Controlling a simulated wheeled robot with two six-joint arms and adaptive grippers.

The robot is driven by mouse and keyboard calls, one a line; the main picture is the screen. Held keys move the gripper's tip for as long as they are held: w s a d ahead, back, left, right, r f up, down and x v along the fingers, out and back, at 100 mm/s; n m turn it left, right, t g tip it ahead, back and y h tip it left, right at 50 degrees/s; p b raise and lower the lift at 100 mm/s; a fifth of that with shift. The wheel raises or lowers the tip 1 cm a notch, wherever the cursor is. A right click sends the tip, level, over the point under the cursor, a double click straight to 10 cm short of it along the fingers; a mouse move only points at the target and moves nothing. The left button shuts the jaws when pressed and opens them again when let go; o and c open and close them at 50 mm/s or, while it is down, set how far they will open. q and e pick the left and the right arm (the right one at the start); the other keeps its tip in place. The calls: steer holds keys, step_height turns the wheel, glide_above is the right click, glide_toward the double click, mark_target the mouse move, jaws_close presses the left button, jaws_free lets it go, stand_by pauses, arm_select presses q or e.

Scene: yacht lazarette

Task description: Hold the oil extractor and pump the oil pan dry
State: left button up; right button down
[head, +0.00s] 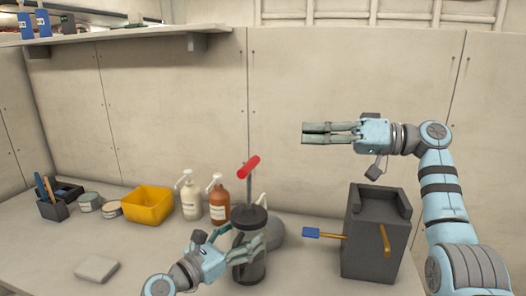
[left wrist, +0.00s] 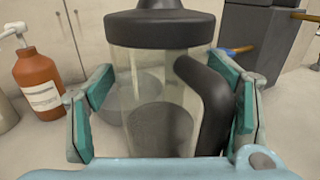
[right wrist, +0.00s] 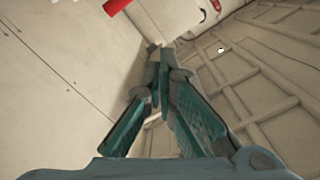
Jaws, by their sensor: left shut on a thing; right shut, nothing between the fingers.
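The oil extractor (head: 250,216) stands upright on the bench, a clear canister with a dark lid, a thin rod and a red T-handle (head: 249,167) raised well above the lid. My left gripper (head: 246,250) is shut around its clear body; the left wrist view shows a finger on each side of the canister (left wrist: 150,95) and its dark side handle (left wrist: 208,100). My right gripper (head: 304,133) is shut and empty, in the air to the right of and above the red handle, which also shows in the right wrist view (right wrist: 116,6). I cannot make out an oil pan.
A dark block (head: 372,245) with a blue-ended tool (head: 311,232) stands at right. A grey rounded object (head: 272,233) is behind the extractor. Left are brown (head: 219,204) and cream (head: 190,200) pump bottles, a yellow bin (head: 148,205) and a grey pad (head: 97,268).

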steer(key=n, duration=0.7)
glide_above(249, 173)
steer(key=w+d, duration=0.3)
step_height(249, 173, down, 3)
steer(key=shift+s+f, duration=0.15)
steer(key=shift+f, duration=0.6)
steer(key=shift+f, duration=0.1)
step_height(249, 173, down, 8)
steer(key=shift+s+r, duration=0.1)
steer(key=shift+r, duration=0.05)
